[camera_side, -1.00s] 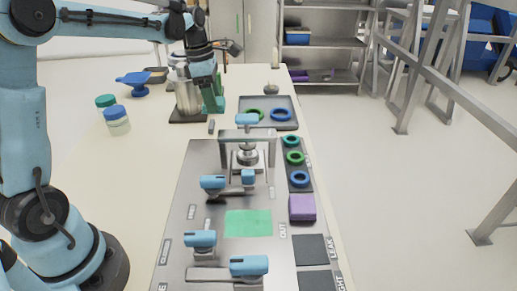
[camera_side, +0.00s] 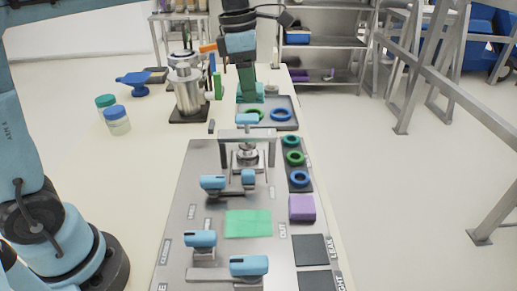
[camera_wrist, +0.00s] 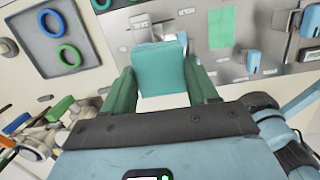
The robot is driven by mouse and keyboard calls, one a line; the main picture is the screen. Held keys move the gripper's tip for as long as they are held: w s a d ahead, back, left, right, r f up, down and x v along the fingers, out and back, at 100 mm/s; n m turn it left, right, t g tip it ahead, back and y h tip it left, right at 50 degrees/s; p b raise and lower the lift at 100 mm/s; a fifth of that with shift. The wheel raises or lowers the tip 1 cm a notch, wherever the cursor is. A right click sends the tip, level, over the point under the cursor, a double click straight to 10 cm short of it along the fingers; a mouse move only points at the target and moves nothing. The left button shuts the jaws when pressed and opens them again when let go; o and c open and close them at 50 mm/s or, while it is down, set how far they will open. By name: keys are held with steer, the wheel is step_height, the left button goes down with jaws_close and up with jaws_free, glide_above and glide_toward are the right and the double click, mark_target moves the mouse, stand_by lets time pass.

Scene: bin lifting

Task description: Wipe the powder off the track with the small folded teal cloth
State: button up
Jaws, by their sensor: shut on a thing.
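In the side view the cloth is hard to tell from the similarly coloured fingers. I cannot make out the powder or clearly identify the track in either view. A metal work plate (camera_side: 205,165) with blue-handled clamps lies nearer the side camera.
The grey tray (camera_side: 287,102) holds a green ring (camera_side: 253,115) and a blue ring (camera_side: 281,115). A metal canister (camera_side: 188,92) stands left of my gripper. A metal bridge (camera_side: 270,135) rises from the plate. A green sheet (camera_side: 248,223) and a purple block (camera_side: 302,208) lie nearer.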

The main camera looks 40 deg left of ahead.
steer(key=s+d, duration=0.4)
steer(key=d, duration=0.3)
steer(key=s+d, duration=0.4)
steer(key=d, duration=0.3)
glide_above(267, 222)
step_height(267, 222, down, 13)
steer(key=shift+w+d+f, duration=0.15)
steer(key=shift+f, duration=1.15)
steer(key=shift+w+d+f, duration=0.1)
steer(key=shift+w+f, duration=0.05)
steer(key=shift+f, duration=1.1)
steer(key=shift+w+d+f, duration=0.15)
steer(key=shift+f, duration=1.15)
steer(key=shift+s+a+f, duration=0.1)
steer(key=shift+f, duration=0.25)
steer(key=shift+s+a, duration=0.6)
steer(key=shift+c, duration=0.4)
steer(key=shift+s+a, duration=3.1)
steer(key=shift+w+d, duration=3.85)
steer(key=shift+s+a, duration=3.7)
steer(key=shift+s, duration=0.1)
steer(key=shift+w+d, duration=0.9)
steer(key=shift+w+d+f, duration=0.1)
steer(key=shift+w+d, duration=2.05)
steer(key=shift+w+d+r, duration=0.25)
steer(key=shift+w+d, duration=0.45)
step_height(267, 222, up, 8)
steer(key=shift+f, duration=0.15)
